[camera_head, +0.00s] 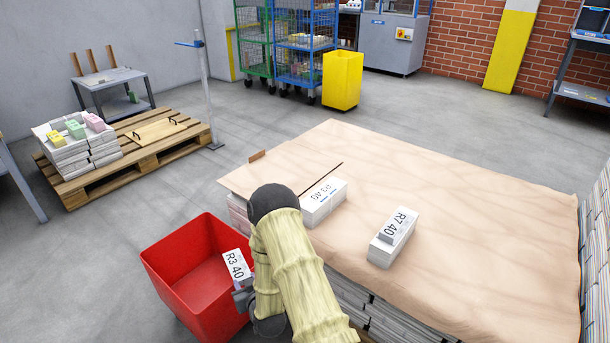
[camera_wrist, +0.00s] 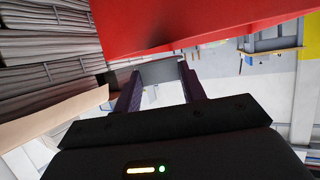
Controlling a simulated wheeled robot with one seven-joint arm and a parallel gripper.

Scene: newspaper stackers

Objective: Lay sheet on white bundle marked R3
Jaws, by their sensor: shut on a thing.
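My gripper (camera_wrist: 160,85) is shut on a grey piece (camera_wrist: 160,72) between its two dark fingers in the wrist view. In the head view, my arm hides most of the gripper. Beside it is a white sheet marked R3 40 (camera_head: 237,266), over the right side of the red bin; this appears to be what I hold. A white bundle (camera_head: 320,205) lies on the brown-covered stack, left of its middle, just beyond my arm; its top marking seems to read R3 40.
The red bin (camera_head: 168,256) stands left of the covered stack (camera_head: 460,230); its visible inside looks empty. The stack's right half is clear. A pallet (camera_head: 185,140) with bundles stands at left. A yellow bin (camera_head: 342,80) and wheeled cages (camera_head: 305,50) stand at the back.

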